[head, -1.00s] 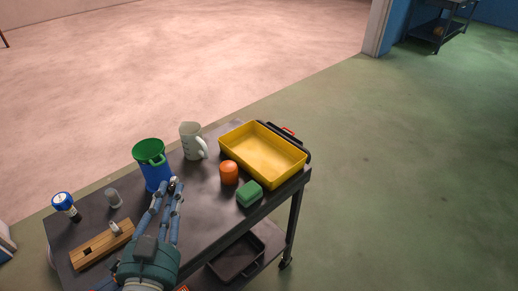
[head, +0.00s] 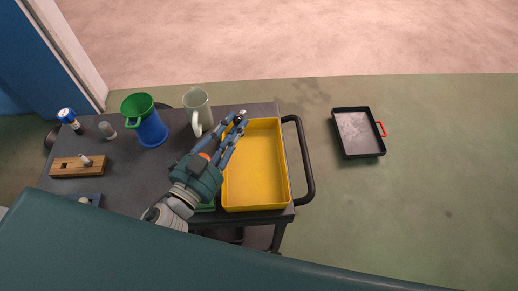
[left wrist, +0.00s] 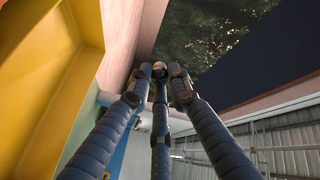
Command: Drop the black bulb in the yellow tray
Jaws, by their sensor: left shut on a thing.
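The yellow tray (head: 283,170) sits at the right end of the dark cart top and looks empty. My left gripper (head: 240,117) reaches up across its left side, with the fingertips at its back left corner. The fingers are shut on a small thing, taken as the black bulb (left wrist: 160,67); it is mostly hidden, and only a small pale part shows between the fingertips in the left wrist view. The tray's yellow wall (left wrist: 40,70) fills the left of that view. My right gripper is not in view.
A grey jug (head: 198,108) and a blue container with a green funnel (head: 150,130) stand left of my gripper. A wooden block (head: 66,168), a grey bulb (head: 107,131) and a blue-capped item (head: 68,117) lie farther left. A black tray (head: 358,132) lies on the floor at right.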

